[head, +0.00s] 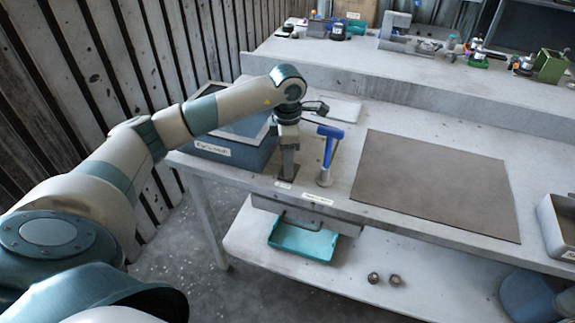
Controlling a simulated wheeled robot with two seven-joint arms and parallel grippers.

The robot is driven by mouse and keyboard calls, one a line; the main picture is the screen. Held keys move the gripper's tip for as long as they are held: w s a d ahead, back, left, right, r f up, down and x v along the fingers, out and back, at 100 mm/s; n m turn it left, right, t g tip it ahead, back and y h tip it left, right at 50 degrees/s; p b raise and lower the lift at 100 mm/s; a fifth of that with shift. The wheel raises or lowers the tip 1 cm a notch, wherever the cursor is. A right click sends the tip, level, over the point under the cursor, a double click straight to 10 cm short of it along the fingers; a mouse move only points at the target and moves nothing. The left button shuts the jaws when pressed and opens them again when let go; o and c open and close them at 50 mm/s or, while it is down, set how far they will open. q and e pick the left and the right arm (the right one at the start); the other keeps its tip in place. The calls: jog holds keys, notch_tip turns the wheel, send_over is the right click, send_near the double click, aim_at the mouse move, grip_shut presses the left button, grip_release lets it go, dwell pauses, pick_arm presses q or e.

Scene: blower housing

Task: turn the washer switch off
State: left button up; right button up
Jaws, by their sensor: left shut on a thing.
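The parts washer is a blue-grey open bin (236,158) with a white label, at the left end of the bench. I cannot make out the switch's position. My right gripper is not in view.
A blue-handled tool (329,146) stands upright in a holder close to the right of my left gripper. A brown mat (435,182) lies bare on the bench. A teal tray (302,241) sits below the bench front. Several items stand on the rear shelf.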

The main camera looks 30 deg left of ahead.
pick_arm(q)
jog(key=shift+n, duration=0.5)
jog(key=o, duration=1.1)
jog(key=shift+c, duration=0.2)
jog(key=shift+r, duration=0.1)
